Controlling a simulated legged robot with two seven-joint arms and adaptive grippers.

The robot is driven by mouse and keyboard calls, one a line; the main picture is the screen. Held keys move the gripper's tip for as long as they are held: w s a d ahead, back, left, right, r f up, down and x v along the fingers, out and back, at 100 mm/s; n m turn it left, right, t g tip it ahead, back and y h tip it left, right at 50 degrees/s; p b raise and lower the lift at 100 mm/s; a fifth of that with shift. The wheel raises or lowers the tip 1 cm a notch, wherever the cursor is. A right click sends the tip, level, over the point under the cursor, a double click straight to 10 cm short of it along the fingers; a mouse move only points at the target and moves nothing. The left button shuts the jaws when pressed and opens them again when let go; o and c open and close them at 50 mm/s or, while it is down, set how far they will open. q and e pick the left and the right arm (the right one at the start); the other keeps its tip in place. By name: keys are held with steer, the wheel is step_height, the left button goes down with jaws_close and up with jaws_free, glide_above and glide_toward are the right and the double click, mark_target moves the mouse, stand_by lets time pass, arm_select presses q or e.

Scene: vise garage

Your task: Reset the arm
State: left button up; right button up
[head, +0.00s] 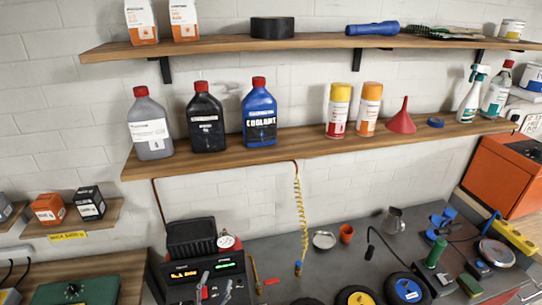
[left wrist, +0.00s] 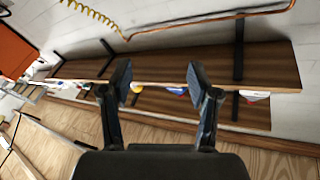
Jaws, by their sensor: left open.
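My left gripper (left wrist: 158,82) shows in the left wrist view with its two dark fingers spread apart. Nothing is between the fingers. Beyond the fingertips are the undersides of the wooden shelves (left wrist: 190,66), seen tilted. The gripper is apart from them as far as I can tell. In the head view, slim grey parts low in the middle may be its fingers, but I cannot make them out clearly. My right gripper is not in view.
The lower shelf (head: 290,150) holds bottles, spray cans and a red funnel (head: 402,118). The upper shelf (head: 215,46) holds a blue flashlight (head: 372,28). A yellow coiled cord (head: 299,215) hangs above the cluttered dark workbench (head: 280,250). An orange box (head: 503,172) stands right.

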arm_select(q)
steer(key=s+a+f+n+g+y, duration=0.1)
steer(key=s+a+f+g, duration=0.1)
steer(key=s+f+g, duration=0.2)
steer(key=s+a+f+n+g+y, duration=0.2)
steer(key=s+f+g, duration=0.2)
steer(key=s+f, duration=0.3)
steer(key=s+a+f+n+g+y, duration=0.1)
steer(key=s+f, duration=0.4)
steer(key=f, duration=0.5)
steer(key=shift+s+a+n+g+y, duration=0.15)
steer(key=shift+a+n+g, duration=0.25)
steer(key=shift+g, duration=0.3)
steer(key=shift+s+a+n+g+y, duration=0.15)
steer(key=shift+a+n+g, duration=0.15)
steer(key=shift+a+g, duration=0.3)
steer(key=s+d+f+g, duration=0.1)
steer(key=s+f+g, duration=0.25)
steer(key=s, duration=0.55)
steer(key=s+f+g+h, duration=0.1)
steer(key=s+f, duration=0.1)
steer(key=f, duration=1.2)
steer(key=s+f+g, duration=0.2)
steer(key=f, duration=1.2)
steer(key=s+a+f, duration=0.2)
steer(key=s+f, duration=1.2)
steer(key=s, duration=0.2)
steer(key=shift+s+a+m, duration=0.3)
steer(key=shift+a, duration=0.05)
